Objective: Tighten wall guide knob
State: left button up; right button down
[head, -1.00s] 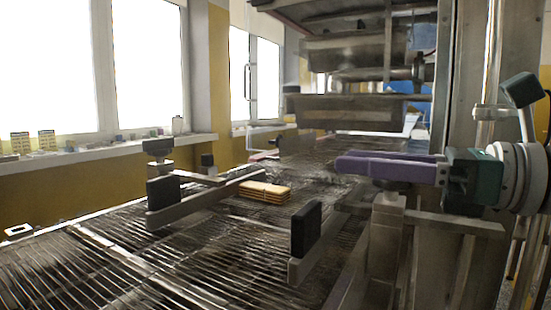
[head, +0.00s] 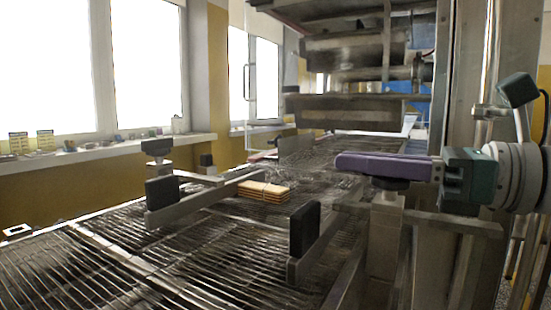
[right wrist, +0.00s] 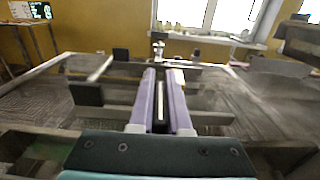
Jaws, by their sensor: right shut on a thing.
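My right gripper (head: 340,162) has purple fingers and reaches in from the right over the near wall guide. It is shut on the dark wall guide knob (head: 388,184), which shows just below the fingers on top of a metal post. Most of the knob is hidden by the fingers. The fingers (right wrist: 160,75) also show in the right wrist view, with a narrow gap between them. The near guide (head: 325,240) carries a black pad (head: 305,230). A second dark knob (head: 157,146) stands on the far guide (head: 205,197). My left gripper is not in view.
A wire mesh belt (head: 100,275) fills the front left. A small stack of biscuits (head: 264,191) lies on it between the guides. A tall metal upright (head: 460,80) stands behind my right gripper, and machine housing (head: 350,60) hangs over the belt further back.

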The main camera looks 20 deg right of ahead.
dwell(0.3)
